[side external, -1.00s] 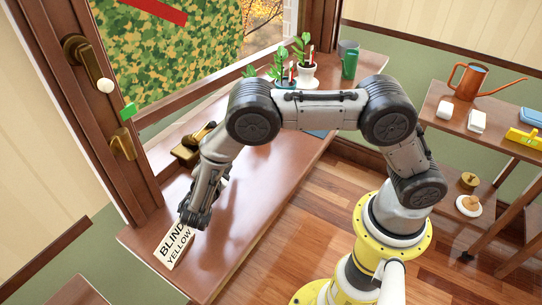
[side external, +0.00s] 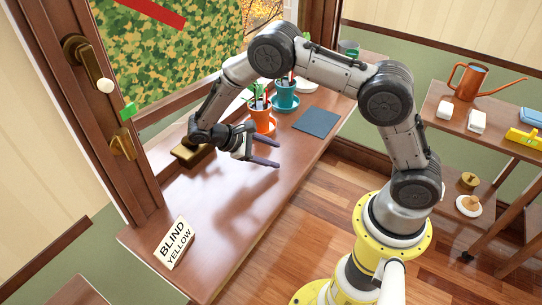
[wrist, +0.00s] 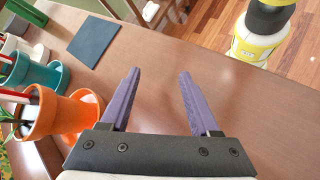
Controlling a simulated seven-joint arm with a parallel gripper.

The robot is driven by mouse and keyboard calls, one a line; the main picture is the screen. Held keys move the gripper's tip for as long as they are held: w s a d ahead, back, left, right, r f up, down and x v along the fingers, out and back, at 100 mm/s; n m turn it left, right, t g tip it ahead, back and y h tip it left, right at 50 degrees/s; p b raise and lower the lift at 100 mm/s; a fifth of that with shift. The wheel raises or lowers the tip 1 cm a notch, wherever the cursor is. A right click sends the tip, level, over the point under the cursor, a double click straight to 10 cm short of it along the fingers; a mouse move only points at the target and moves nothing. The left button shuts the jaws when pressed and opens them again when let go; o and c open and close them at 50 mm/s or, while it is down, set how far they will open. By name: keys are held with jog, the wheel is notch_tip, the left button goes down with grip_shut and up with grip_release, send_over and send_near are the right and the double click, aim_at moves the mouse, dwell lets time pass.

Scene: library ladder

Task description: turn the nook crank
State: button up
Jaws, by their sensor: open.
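A brass fitting (side external: 187,155), which may be the crank, sits on the wooden sill below the window in the side view; my wrist hides part of it. A bronze plate (side external: 76,48) with a white knob (side external: 105,86) is on the window post, with a brass piece (side external: 122,146) below it; I cannot tell which fitting is the nook crank. My gripper (side external: 272,156) is open and empty above the sill, its purple fingers pointing right, away from these fittings. The wrist view shows nothing between the fingers (wrist: 160,78).
A sign reading BLIND YELLOW (side external: 174,243) stands at the sill's near end. An orange pot (side external: 262,121) and a teal pot (side external: 285,97) stand close to my gripper. A dark mat (side external: 316,122) lies beyond. The sill's near middle is clear.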

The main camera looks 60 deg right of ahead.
jog(key=shift+s+a+m+g+y, duration=0.15)
jog(key=shift+s+m+g+y, duration=0.15)
jog(key=shift+m+y, duration=0.5)
jog(key=shift+a+f+y, duration=0.1)
jog(key=shift+a+y, duration=0.2)
jog(key=shift+y, duration=0.6)
jog(key=shift+o, duration=1)
jog(key=o, duration=0.4)
jog(key=w+a+r+t+y, duration=0.2)
jog(key=w+r, duration=0.3)
jog(key=w, duration=0.4)
jog(key=shift+w+a+r+m+t, duration=0.35)
jog(key=shift+a+r+m+t, duration=0.05)
jog(key=shift+a, duration=0.3)
jog(key=w+a+r+t+y, duration=0.2)
jog(key=w+a+r+t, duration=0.15)
jog(key=w+r, duration=0.75)
jog(key=shift+t, duration=0.45)
jog(key=f, duration=0.4)
jog(key=s+d+f, duration=0.1)
jog(key=f, duration=0.3)
jog(key=d+f, duration=0.1)
jog(key=f, duration=0.3)
jog(key=shift+s+f, duration=0.15)
jog(key=shift+f, duration=0.25)
jog(key=shift+c, duration=0.3)
